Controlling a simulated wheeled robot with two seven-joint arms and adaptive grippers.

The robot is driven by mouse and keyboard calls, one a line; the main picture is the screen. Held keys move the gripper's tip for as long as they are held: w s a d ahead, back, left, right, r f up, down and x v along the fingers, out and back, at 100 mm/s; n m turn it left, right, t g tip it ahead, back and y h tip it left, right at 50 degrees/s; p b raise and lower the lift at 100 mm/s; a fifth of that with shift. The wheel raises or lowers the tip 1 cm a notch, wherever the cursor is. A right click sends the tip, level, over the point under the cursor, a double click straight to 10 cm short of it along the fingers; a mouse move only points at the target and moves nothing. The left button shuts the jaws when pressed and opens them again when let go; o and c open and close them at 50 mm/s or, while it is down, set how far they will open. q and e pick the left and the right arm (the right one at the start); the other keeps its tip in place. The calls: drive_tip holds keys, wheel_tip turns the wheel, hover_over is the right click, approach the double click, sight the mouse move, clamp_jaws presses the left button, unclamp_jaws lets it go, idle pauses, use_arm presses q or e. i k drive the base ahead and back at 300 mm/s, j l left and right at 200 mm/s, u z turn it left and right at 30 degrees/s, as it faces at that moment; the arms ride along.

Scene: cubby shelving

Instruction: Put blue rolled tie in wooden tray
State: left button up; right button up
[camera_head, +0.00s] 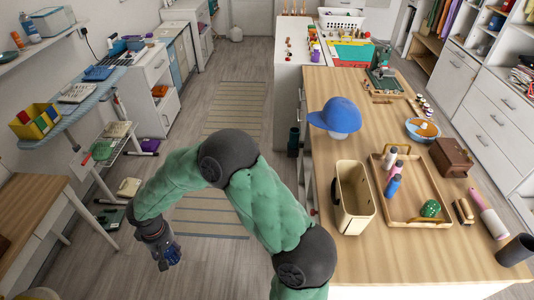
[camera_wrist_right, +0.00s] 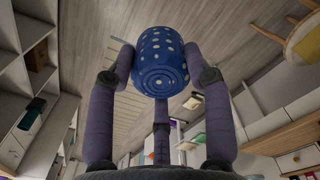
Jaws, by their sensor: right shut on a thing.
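My right gripper (camera_head: 168,258) hangs over the floor left of the wooden worktable, far from the tray. In the right wrist view its fingers (camera_wrist_right: 162,80) are shut around the blue rolled tie (camera_wrist_right: 162,58), which has white dots and a spiral end facing the camera. In the head view the tie is hard to make out against the dark gripper. The wooden tray (camera_head: 418,185), with raised rim and handles, lies on the right side of the worktable. It holds several small bottles and a green patterned ball (camera_head: 430,208). My left gripper is not in view.
On the worktable (camera_head: 400,262), an open beige box (camera_head: 340,206) stands left of the tray and a blue cap (camera_head: 340,114) behind it. A brown box (camera_head: 451,157), a blue bowl (camera_head: 422,130), a brush (camera_head: 464,212) and a dark cup (camera_head: 516,250) surround the tray. The tray's middle is clear.

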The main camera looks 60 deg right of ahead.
sight(400, 214)
drive_tip(key=k+z, duration=0.1)
drive_tip(key=k, duration=0.3)
drive_tip(key=k+l+z, duration=0.15)
drive_tip(key=k, duration=0.3)
